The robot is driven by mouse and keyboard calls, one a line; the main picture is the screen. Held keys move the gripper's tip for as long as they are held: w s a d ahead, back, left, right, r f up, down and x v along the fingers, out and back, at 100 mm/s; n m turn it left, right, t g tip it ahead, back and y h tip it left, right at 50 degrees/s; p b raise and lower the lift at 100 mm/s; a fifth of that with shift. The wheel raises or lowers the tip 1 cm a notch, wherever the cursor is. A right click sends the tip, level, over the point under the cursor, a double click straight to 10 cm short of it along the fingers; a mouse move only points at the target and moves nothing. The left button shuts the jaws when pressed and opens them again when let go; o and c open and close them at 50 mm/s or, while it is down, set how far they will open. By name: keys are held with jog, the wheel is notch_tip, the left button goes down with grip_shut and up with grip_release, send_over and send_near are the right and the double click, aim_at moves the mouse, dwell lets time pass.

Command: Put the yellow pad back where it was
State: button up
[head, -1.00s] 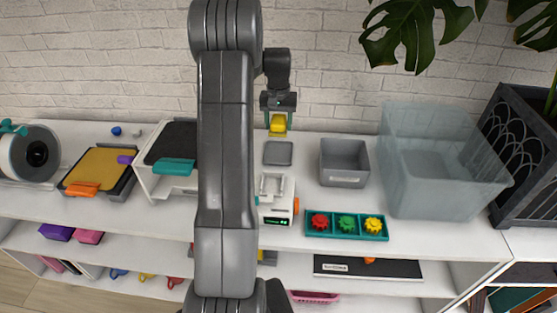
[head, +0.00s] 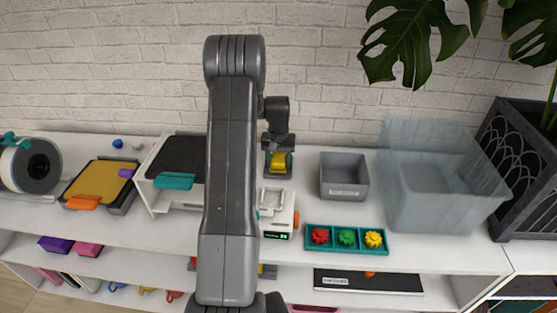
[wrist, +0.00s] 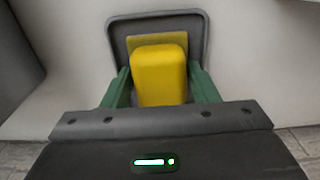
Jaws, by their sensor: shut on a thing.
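The yellow pad (head: 279,161) is between the fingers of my gripper (head: 278,168), which is shut on it. In the wrist view the yellow pad (wrist: 159,75) fills the space between the two green fingers of my gripper (wrist: 160,88). A small grey tray (wrist: 115,32) with a raised rim lies directly under the pad. In the head view the gripper and pad cover most of this tray. I cannot tell whether the pad touches the tray's floor.
A white device with a green display (head: 276,215) stands just in front of the gripper. A grey bin (head: 344,190) is to the right, with a clear tub (head: 440,205) beyond it. A teal tray (head: 318,249) holds red, green and yellow gears.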

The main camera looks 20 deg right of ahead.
aim_at(278, 157)
jog(key=shift+f, duration=0.1)
jog(key=o, duration=0.7)
notch_tip(278, 157, up, 12)
jog(key=shift+r+b, duration=0.15)
jog(key=shift+b, duration=0.3)
